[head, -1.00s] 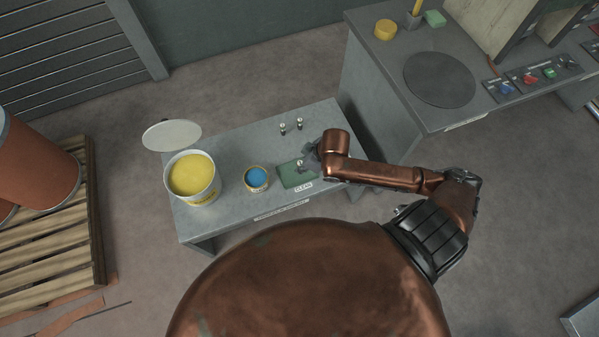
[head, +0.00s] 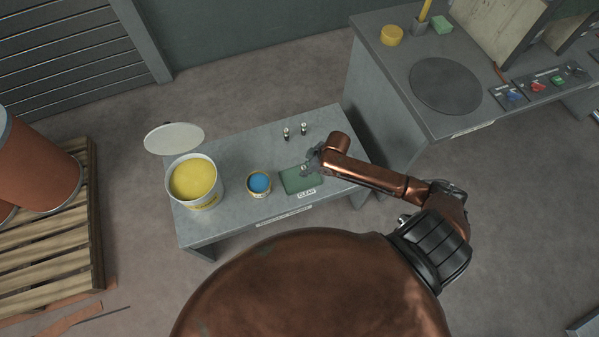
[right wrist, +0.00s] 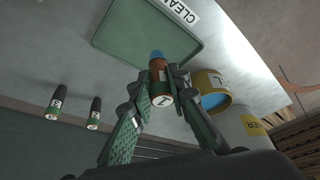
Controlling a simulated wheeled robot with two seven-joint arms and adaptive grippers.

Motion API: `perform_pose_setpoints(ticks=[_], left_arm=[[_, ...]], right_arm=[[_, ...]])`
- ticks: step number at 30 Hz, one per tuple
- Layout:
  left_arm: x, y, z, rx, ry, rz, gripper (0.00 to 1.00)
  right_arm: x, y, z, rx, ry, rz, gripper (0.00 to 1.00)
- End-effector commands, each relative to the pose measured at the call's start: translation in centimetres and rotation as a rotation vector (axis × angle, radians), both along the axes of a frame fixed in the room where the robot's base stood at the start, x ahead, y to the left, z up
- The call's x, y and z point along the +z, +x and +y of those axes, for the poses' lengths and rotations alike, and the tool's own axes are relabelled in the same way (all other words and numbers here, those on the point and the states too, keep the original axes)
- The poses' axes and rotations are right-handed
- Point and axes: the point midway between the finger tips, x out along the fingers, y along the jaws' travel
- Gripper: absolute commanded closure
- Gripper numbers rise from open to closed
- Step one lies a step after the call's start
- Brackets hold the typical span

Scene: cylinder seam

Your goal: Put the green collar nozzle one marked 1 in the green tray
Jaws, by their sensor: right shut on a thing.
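In the head view my right gripper (head: 311,162) is over the right part of the green tray (head: 292,183). In the right wrist view the blue tip overlaps the green tray (right wrist: 125,40); I cannot tell whether it touches the tray floor. My left gripper is not in view.
Two dark nozzles (head: 287,134) (head: 304,129) stand on the table behind the tray. A grey workbench (head: 395,90) is at the right.

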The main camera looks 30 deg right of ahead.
Motion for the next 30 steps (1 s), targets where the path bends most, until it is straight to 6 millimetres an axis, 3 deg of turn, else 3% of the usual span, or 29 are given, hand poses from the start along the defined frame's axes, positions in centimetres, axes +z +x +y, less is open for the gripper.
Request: perform_pose_setpoints(ticks=[3, 11, 16, 28, 29, 30], left_arm=[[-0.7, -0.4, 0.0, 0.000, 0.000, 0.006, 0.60], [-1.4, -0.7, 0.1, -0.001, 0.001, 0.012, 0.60], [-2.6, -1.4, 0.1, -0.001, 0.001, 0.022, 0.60], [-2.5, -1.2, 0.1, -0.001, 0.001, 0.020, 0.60], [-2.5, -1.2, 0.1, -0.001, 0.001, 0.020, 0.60], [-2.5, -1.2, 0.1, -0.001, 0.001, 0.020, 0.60]], right_arm=[[-1.4, 1.1, 0.2, 0.000, 0.000, -0.001, 1.00], [-2.8, 2.4, 0.3, 0.001, 0.000, -0.002, 1.00], [-5.6, 2.2, 0.3, 0.000, -0.001, 0.002, 1.00], [-5.8, 2.3, 0.2, 0.000, -0.002, -0.003, 1.00], [-5.8, 2.2, 0.2, 0.000, -0.002, -0.002, 0.82], [-5.8, 2.2, 0.2, 0.000, -0.002, -0.002, 0.79]])
